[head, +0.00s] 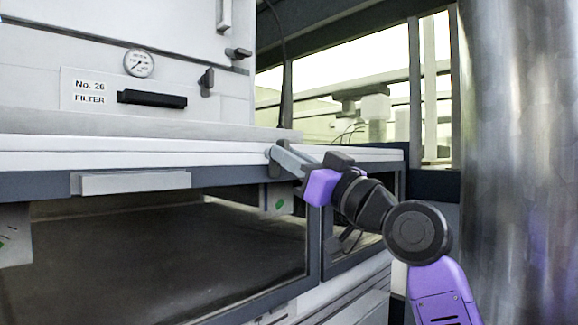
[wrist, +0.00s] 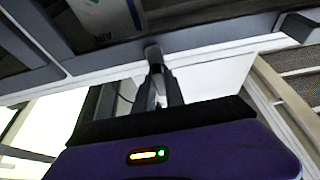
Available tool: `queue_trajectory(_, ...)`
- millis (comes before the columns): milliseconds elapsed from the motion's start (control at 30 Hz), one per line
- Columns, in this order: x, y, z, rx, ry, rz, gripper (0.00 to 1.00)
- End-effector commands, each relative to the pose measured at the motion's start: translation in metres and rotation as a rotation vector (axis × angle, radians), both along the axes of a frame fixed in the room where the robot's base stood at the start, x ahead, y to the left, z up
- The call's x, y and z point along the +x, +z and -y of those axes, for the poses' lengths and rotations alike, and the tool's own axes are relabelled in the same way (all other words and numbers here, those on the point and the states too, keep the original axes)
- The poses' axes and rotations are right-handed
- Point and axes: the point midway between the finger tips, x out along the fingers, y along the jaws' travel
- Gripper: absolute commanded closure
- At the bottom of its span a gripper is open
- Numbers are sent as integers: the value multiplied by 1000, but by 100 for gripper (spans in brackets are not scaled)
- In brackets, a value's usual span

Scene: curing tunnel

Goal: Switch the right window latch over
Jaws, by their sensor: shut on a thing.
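The right window latch (head: 283,156) is a grey lever at the right end of the white ledge, above the dark-framed window. It slants down to the right from its rounded pivot end. My gripper (head: 308,172) comes in from the right and is shut on its outer end. In the wrist view the two dark fingers (wrist: 160,92) stand on either side of the grey latch (wrist: 154,56), whose rounded end shows beyond them. The part between the fingers is mostly hidden.
The glass window (head: 170,245) below the ledge is closed over a dark interior. A wide grey handle (head: 130,182) sits on the frame at left. A gauge (head: 138,63) and a black handle (head: 152,98) are above. A large metal cylinder (head: 520,160) stands close at right.

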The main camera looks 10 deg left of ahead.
Motion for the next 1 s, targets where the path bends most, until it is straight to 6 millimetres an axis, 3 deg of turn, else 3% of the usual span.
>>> queue_trajectory(367, 1, -2, 0, -6, -1, 0, 100)
queue_trajectory(400, 1, -2, 0, -6, -1, 1, 78)
queue_trajectory(500, 0, -1, 0, -5, -1, 1, 64)
queue_trajectory(833, -1, -1, 2, -3, -2, 2, 64)
queue_trajectory(1000, -12, -10, 17, -4, -2, 1, 64)
